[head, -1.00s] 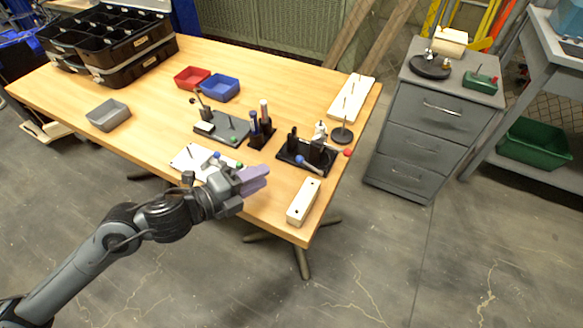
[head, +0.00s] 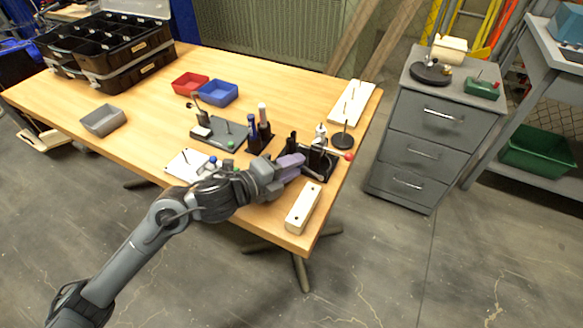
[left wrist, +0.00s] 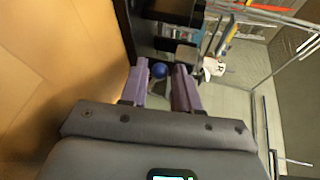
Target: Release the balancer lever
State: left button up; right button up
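The balancer fixture (head: 328,168) has a black base near the table's right front edge, with black upright parts and a red-knobbed lever sticking out to the right, its red knob (head: 350,156) in plain view. My left gripper (head: 293,164), with purple fingers, is at the fixture's left side and covers part of it in the head view. In the left wrist view, a blue ball knob (left wrist: 159,70) sits between the tips of my open left fingers (left wrist: 160,85), with a small gap on each side. The blue knob is hidden in the head view. My right gripper is not in view.
A cream block with holes (head: 303,208) lies just in front of the fixture. A stand with blue-and-white-topped tubes (head: 258,132) and a grey fixture plate (head: 222,134) stand to the left.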

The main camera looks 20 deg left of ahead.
pick_arm(q)
grip_shut()
jog(key=shift+w+r, duration=0.1)
dwell(0.4)
